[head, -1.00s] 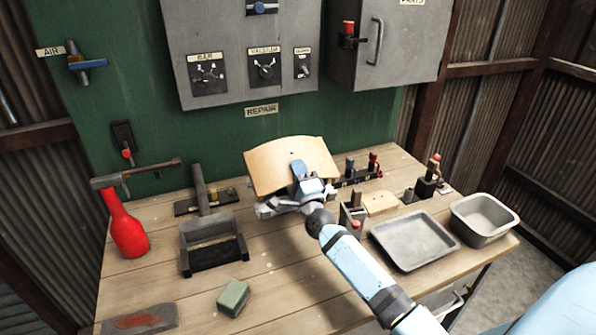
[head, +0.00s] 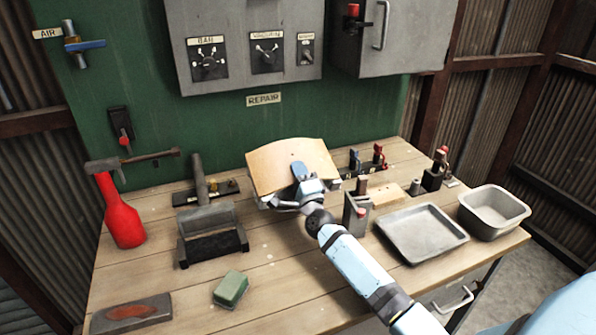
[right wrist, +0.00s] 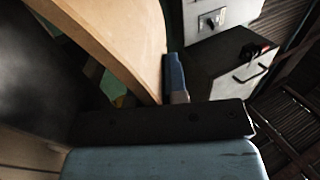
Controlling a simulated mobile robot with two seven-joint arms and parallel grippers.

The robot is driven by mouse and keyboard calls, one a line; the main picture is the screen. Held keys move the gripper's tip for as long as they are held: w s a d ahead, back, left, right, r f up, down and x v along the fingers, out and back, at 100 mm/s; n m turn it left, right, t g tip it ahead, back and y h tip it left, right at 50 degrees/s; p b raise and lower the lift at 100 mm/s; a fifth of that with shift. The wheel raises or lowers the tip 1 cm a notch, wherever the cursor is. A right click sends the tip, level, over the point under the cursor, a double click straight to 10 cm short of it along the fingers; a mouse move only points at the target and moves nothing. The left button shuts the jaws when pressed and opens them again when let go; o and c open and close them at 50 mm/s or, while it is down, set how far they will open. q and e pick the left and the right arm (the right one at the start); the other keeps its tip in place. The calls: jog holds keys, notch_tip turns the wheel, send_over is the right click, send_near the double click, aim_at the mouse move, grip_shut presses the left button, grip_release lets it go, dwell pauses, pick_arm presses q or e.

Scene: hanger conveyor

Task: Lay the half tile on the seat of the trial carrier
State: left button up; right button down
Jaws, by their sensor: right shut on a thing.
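My right gripper (head: 305,188) is shut on a curved tan panel, which I take for the half tile (head: 285,165). It holds the tile above the back middle of the bench, against the green wall in the picture. In the right wrist view the tile (right wrist: 115,35) rises at an angle past a blue finger (right wrist: 175,75). The grip on its edge is partly hidden. My left gripper is not in view.
The wooden bench (head: 290,265) is clear at front middle. A red bottle (head: 122,215), brick (head: 130,312) and green block (head: 231,288) are at left. A shallow tray (head: 422,233), deep pan (head: 493,210) and small upright tools (head: 356,215) are at right.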

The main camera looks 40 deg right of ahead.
jog(key=c, duration=1.1)
grip_release()
jog(key=shift+r, duration=0.15)
jog(key=shift+s+a+f, duration=0.15)
jog(key=shift+s+f, duration=0.25)
jog(key=b+v, duration=0.2)
jog(key=v, duration=1.1)
jog(key=shift+r, duration=0.2)
